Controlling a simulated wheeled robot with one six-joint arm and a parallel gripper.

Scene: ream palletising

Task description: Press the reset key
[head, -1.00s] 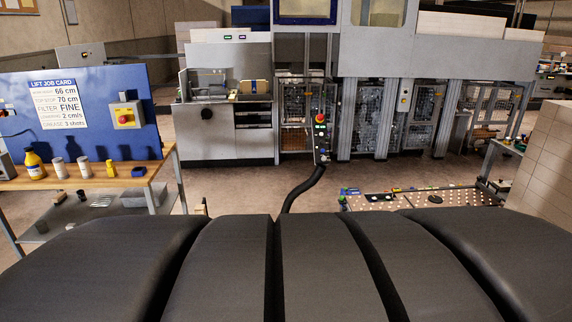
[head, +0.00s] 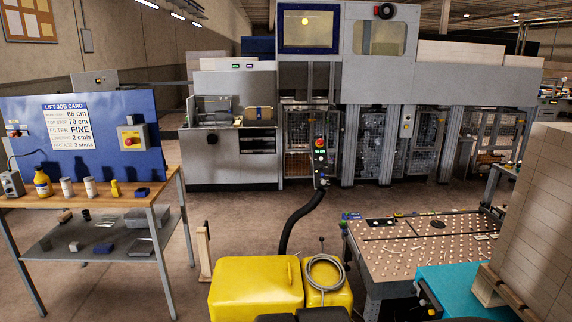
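A narrow upright control panel (head: 320,157) stands in front of the machine, near the middle of the head view. It has a red mushroom button (head: 320,142) on a yellow base at the top, with small green, red and pale keys below. The keys are too small to read, so I cannot tell which one is the reset key. My gripper is not in view.
A wooden bench (head: 90,199) with bottles stands at left. A yellow housing (head: 257,283) with a coiled hose is in front; I cannot tell whether it is mine. Floor shows between bench and housing.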

